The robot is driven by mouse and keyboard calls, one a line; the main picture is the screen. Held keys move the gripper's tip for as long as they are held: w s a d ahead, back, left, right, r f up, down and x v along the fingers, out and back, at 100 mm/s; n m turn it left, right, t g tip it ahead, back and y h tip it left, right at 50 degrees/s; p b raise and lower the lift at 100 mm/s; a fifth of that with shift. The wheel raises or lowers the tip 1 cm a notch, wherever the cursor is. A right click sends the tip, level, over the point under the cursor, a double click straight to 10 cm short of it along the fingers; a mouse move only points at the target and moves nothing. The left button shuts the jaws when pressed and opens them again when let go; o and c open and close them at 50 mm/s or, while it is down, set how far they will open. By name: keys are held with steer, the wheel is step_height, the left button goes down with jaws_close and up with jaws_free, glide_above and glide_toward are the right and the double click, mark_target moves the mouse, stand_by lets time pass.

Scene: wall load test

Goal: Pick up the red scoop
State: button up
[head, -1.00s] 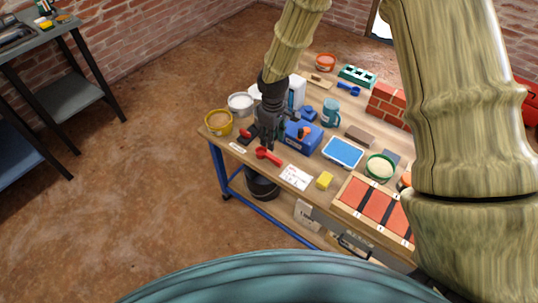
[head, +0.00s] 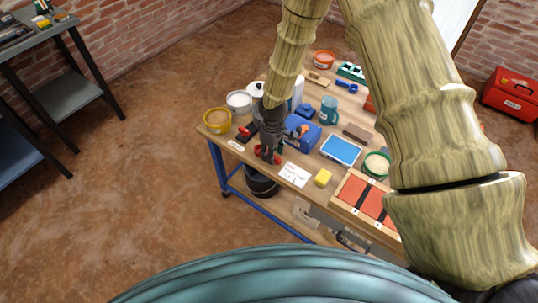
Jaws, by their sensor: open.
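The red scoop (head: 259,151) lies near the front edge of the wooden workbench, toward its left end. My gripper (head: 268,156) points down right at the scoop, with its fingers over and around part of it. The gripper is open. The fingers hide much of the scoop, and I cannot tell whether they touch it.
A blue box (head: 302,133) stands just right of my gripper. A yellow tub (head: 217,121) and a white tub (head: 239,101) stand to the left.

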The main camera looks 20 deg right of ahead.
steer(key=shift+f, duration=0.4)
jaws_close()
steer(key=shift+r, duration=0.1)
steer(key=shift+r+b, duration=0.4)
steer(key=shift+r, duration=1.35)
steer(key=s+a+r+b, duration=0.1)
steer(key=s+a+b, duration=0.1)
steer(key=s+a, duration=0.8)
steer(key=shift+s+a+r, duration=0.2)
steer(key=shift+a, duration=0.95)
